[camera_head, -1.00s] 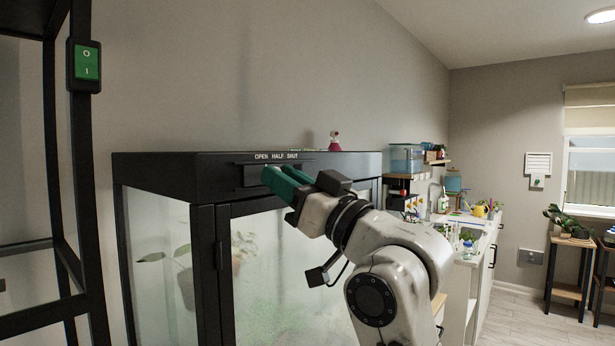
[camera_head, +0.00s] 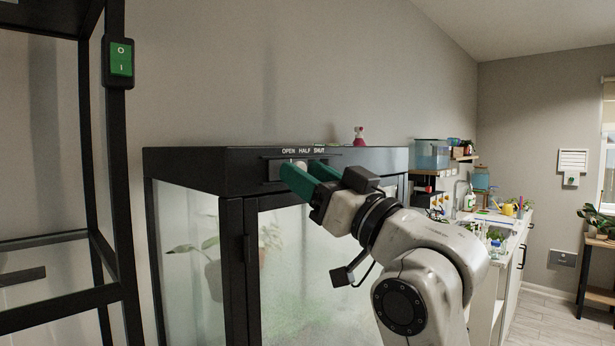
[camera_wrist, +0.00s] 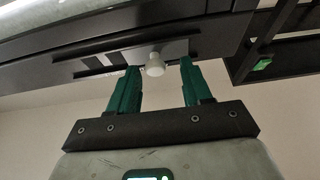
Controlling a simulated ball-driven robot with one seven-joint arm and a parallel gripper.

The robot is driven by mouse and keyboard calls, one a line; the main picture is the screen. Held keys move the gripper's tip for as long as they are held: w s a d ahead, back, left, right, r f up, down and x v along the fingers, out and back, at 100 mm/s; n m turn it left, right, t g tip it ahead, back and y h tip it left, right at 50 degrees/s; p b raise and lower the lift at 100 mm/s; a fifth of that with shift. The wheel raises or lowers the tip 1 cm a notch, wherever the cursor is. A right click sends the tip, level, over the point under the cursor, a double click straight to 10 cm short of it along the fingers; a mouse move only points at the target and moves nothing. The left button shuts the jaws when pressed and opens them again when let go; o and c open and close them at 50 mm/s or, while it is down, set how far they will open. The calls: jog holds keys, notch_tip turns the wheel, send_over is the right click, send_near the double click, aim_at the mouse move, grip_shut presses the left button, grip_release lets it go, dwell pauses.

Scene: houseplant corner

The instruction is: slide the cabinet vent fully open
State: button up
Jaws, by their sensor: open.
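The cabinet vent (camera_head: 273,171) is a dark sliding strip in the cabinet's black top band, under the words OPEN HALF SHUT. Its pale round knob (camera_wrist: 155,66) shows in the wrist view against a grey plate, and partly in the head view (camera_head: 300,163). My gripper (camera_head: 298,168) is open at the front of the vent, its green fingers pointing at the band. In the wrist view the fingers (camera_wrist: 160,72) stand either side of the knob, with gaps visible. My fingers hide part of the vent, so I cannot tell its exact setting.
The glass-fronted cabinet (camera_head: 233,212) holds a plant. A black rack post with a green switch (camera_head: 121,58) stands at the left. A small red bottle (camera_head: 359,137) sits on the cabinet top. A cluttered counter (camera_head: 500,222) lies to the right.

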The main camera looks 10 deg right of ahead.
jog(key=b+v, duration=0.2)
jog(key=v, duration=0.8)
jog(key=shift+b, duration=0.4)
jog(key=shift+s+d+f, duration=0.1)
jog(key=s+d+f+m+g+h, duration=0.1)
jog(key=d+f+m+g+h, duration=0.15)
jog(key=f, duration=0.95)
jog(key=d+f+m+g+h, duration=0.1)
jog(key=f+m+g+h, duration=0.15)
jog(key=f, duration=0.95)
jog(key=s+d+f+m+g+h, duration=0.15)
jog(key=f+h, duration=0.25)
jog(key=f, duration=0.8)
jog(key=s+d+f+g+h, duration=0.1)
jog(key=s+d+f+g, duration=0.15)
jog(key=s+f, duration=0.55)
jog(key=s+d+f+g+h, duration=0.25)
jog(key=s+f, duration=0.25)
jog(key=f, duration=0.5)
jog(key=s+d+f+g, duration=0.1)
jog(key=s+f, duration=0.3)
jog(key=s, duration=0.4)
jog(key=s+d+f+m+g, duration=0.1)
jog(key=s+f+g, duration=0.3)
jog(key=s, duration=0.4)
jog(key=shift+s+d+g+h, duration=0.35)
jog(key=shift+d+h, duration=0.1)
jog(key=shift+d, duration=0.2)
